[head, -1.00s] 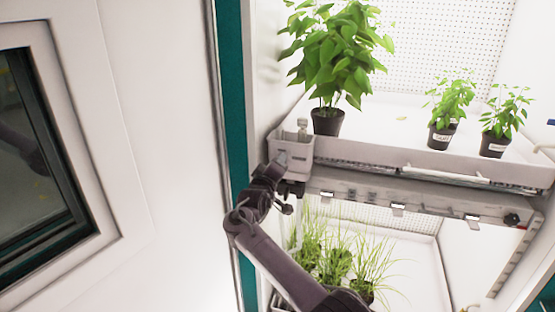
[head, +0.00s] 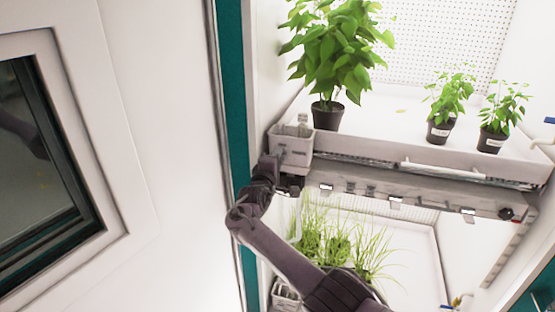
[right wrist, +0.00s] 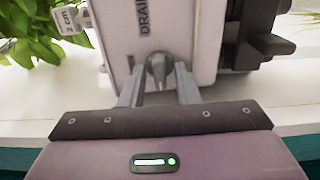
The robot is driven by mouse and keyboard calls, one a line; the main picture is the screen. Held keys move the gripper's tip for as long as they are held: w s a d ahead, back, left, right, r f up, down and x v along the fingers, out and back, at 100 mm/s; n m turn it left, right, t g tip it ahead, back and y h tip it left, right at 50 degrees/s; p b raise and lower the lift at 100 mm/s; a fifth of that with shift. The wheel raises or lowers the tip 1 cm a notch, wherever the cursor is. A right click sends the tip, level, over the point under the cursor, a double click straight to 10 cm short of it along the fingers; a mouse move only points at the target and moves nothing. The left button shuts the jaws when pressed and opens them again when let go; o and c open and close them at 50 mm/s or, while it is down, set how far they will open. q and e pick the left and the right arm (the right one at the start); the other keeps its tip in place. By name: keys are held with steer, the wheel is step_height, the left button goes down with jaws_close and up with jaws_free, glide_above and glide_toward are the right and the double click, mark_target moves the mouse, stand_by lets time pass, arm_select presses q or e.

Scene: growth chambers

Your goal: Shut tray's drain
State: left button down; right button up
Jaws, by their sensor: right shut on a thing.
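The tray (head: 430,160) is a white shelf tray in the upper chamber, with a small light box (head: 292,141) at its left front corner. In the right wrist view the box (right wrist: 190,25) carries the printed word "DRAIN", and a grey drain handle (right wrist: 157,68) sticks out below it. My right gripper (right wrist: 160,90) has a finger on each side of the handle and is shut on it. In the head view my right gripper (head: 283,172) is at the box's front, and the handle is too small to make out. My left gripper is not in view.
A large leafy plant (head: 327,117) stands just behind the box, with small potted plants (head: 438,130) farther right. A grey bar with clips (head: 400,195) runs under the tray. Grassy plants (head: 335,245) stand below, near my right arm. A white windowed door (head: 140,150) is at the left.

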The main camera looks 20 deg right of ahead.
stand_by(0.3)
steer(key=o, duration=0.6)
steer(key=v, duration=0.7)
steer(key=shift+s+a+f, duration=0.1)
steer(key=shift+s+a, duration=0.15)
steer(key=shift+s, duration=0.1)
steer(key=shift+f, duration=0.1)
